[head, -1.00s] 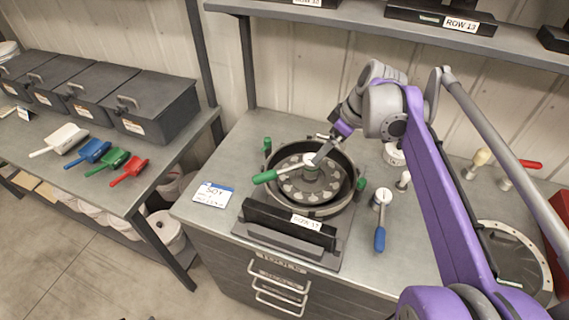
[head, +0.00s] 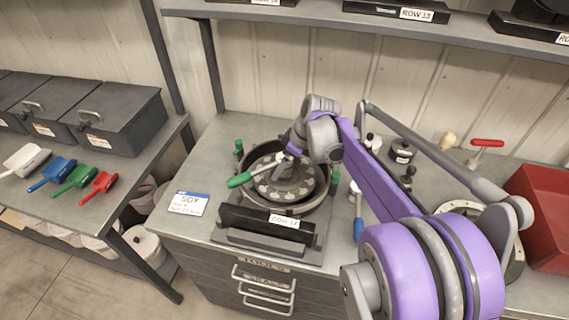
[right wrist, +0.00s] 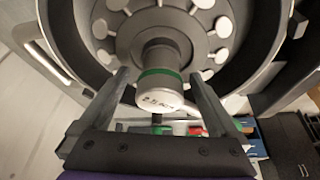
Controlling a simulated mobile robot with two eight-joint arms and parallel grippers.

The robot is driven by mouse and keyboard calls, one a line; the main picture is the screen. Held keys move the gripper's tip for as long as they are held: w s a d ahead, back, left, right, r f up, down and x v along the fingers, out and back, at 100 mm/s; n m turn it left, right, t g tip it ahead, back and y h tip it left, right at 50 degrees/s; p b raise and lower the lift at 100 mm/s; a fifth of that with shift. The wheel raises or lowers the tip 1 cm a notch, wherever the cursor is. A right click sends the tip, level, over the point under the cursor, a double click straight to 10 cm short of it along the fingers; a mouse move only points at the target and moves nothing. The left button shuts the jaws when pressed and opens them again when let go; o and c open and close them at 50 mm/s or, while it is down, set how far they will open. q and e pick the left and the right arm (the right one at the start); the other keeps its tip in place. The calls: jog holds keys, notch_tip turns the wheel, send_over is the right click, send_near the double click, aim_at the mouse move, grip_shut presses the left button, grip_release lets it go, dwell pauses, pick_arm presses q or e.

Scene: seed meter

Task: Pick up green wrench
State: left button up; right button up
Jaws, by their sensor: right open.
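The green wrench (head: 239,180) has a green handle and a pale head. It lies across the hub of the round seed meter (head: 327,190), its handle pointing left. My right gripper (head: 287,154) is at the hub from above, partly hiding the wrench head. In the right wrist view, the open fingers of my right gripper (right wrist: 158,76) stand either side of a round pale head with a green band (right wrist: 160,80). Gaps show on both sides. The green handle is not clear there. My left gripper is not in view.
A black block labelled row 17 (head: 245,220) stands in front of the meter, a card labelled soy (head: 188,203) to its left. A blue-handled tool (head: 358,228) lies to the right. A red bin (head: 540,215) is at the far right. A shelf (head: 330,16) runs above.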

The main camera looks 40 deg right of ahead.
grip_shut()
dwell(0.4)
jog(key=shift+r, duration=0.1)
notch_tip(320, 180, up, 10)
jog(key=shift+f+p, duration=0.1)
jog(key=shift+p, duration=0.2)
dwell(0.5)
